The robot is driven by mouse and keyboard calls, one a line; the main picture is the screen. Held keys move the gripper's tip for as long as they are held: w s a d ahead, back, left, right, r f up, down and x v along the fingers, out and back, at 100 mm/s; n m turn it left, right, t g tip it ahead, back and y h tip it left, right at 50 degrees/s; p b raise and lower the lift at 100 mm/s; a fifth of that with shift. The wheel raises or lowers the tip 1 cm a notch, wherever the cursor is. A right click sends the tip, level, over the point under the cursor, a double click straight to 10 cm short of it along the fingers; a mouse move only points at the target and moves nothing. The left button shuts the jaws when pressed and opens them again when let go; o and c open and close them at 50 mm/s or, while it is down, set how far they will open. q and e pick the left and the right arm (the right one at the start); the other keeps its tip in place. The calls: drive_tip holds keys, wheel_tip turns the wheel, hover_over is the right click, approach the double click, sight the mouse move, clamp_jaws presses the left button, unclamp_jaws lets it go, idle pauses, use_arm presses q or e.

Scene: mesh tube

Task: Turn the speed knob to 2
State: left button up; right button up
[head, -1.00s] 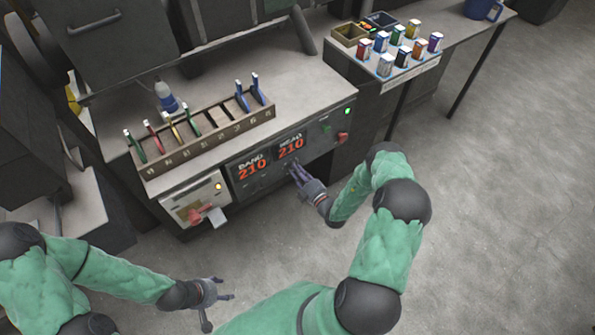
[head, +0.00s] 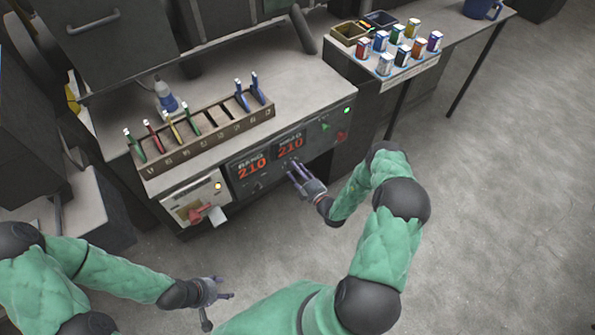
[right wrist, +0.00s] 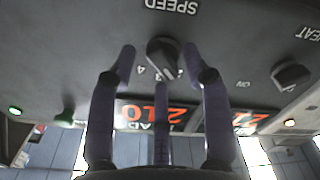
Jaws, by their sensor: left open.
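The dark round speed knob (right wrist: 163,55) sits on the black panel beside the SPEED label in the right wrist view, which shows it upside down. The digits 3 and 4 show by its rim; I cannot tell which number its pointer marks. My right gripper (right wrist: 159,60) has its fingers spread, one on each side of the knob and a third below, with small gaps seen to the sides. In the head view my right gripper (head: 293,174) is at the panel front, below the displays.
A second knob (right wrist: 290,75), by the HEAT label, is to the right in the right wrist view. A numbered rack (head: 205,138) with coloured pieces stands on the bench above. A red lever (head: 200,215) is at the left.

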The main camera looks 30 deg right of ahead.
drive_tip(key=shift+s, duration=0.1)
drive_tip(key=s, duration=1.1)
drive_tip(key=shift+s+d, duration=0.4)
drive_tip(key=shift+d, duration=0.05)
